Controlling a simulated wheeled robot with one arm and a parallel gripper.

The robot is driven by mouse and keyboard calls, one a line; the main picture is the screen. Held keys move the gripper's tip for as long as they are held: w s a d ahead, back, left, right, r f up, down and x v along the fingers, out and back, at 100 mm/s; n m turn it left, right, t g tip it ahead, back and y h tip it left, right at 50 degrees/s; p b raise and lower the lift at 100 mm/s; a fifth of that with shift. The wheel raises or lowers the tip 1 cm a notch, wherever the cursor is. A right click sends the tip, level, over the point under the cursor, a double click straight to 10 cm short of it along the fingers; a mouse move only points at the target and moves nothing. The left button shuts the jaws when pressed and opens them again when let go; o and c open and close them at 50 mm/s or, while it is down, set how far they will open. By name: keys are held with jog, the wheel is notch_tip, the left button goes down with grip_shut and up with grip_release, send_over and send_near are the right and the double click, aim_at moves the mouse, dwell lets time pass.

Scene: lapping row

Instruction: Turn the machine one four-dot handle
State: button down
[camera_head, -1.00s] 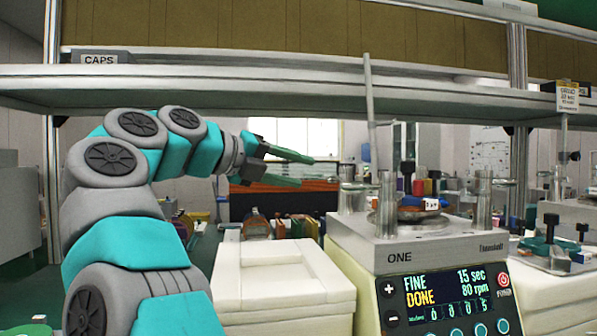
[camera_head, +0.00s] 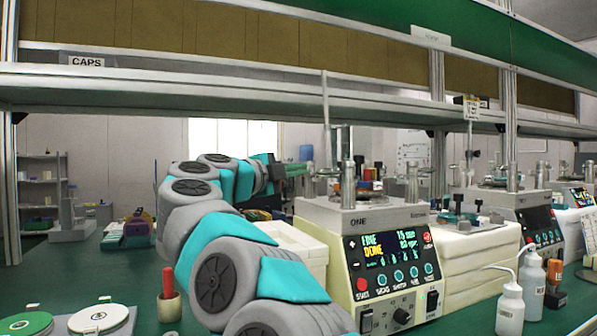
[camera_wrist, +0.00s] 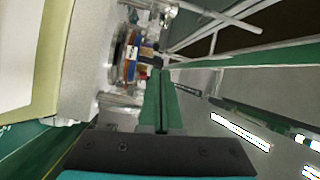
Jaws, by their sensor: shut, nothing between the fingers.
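Machine one (camera_head: 385,262), a cream lapping machine with a dark panel reading FINE DONE, stands right of centre in the head view. On its top plate, among clear cylinders and posts, is a small orange, red and blue piece (camera_head: 366,186). It also shows in the wrist view (camera_wrist: 131,68), left of and beyond my fingertips, with a small white patch. Its dots are too small to count, so I cannot confirm it is the four-dot handle. My gripper (camera_wrist: 161,78) is shut and empty, its green fingers together, apart from the piece.
A shelf (camera_head: 250,96) labelled CAPS runs above the bench. A white box (camera_head: 300,243) sits left of the machine, partly behind my arm. White stacked trays (camera_head: 480,262) and a second machine (camera_head: 540,225) stand to the right. Wash bottles (camera_head: 510,305) stand in front.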

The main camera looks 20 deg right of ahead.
jog(key=p+x, duration=0.1)
jog(key=x, duration=0.7)
jog(key=shift+w+d+r, duration=0.1)
jog(key=shift+d, duration=0.05)
jog(key=shift+w+a+f, duration=0.25)
jog(key=shift+w+a, duration=0.35)
jog(key=shift+w, duration=0.2)
jog(key=shift+w+a+f+p, duration=0.25)
jog(key=shift+w+a+p, duration=0.15)
jog(key=shift+w+a, duration=0.3)
jog(key=shift+s+a, duration=0.15)
